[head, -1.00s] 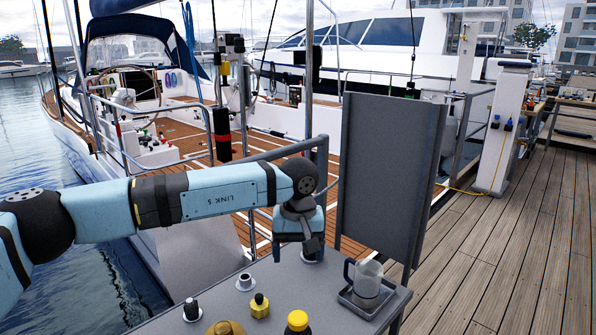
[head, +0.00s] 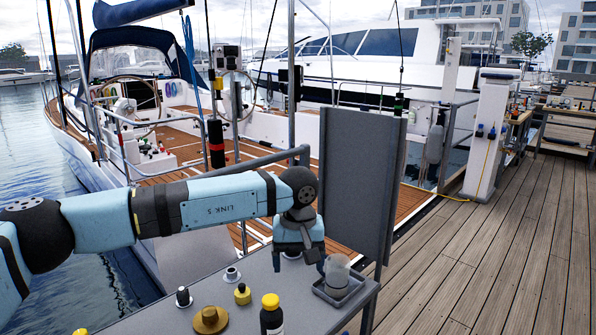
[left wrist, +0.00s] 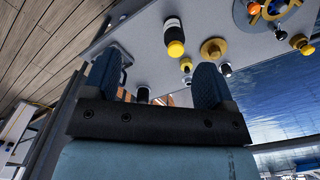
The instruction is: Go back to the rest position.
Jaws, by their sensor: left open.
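My right gripper is not in view.
A grey upright panel (head: 358,185) stands behind the table. A black bottle with yellow cap (head: 271,315), a brass fitting (head: 210,320), a yellow-topped piece (head: 242,294) and small dark fittings (head: 183,297) stand on the table. Open decking (head: 480,260) lies right.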

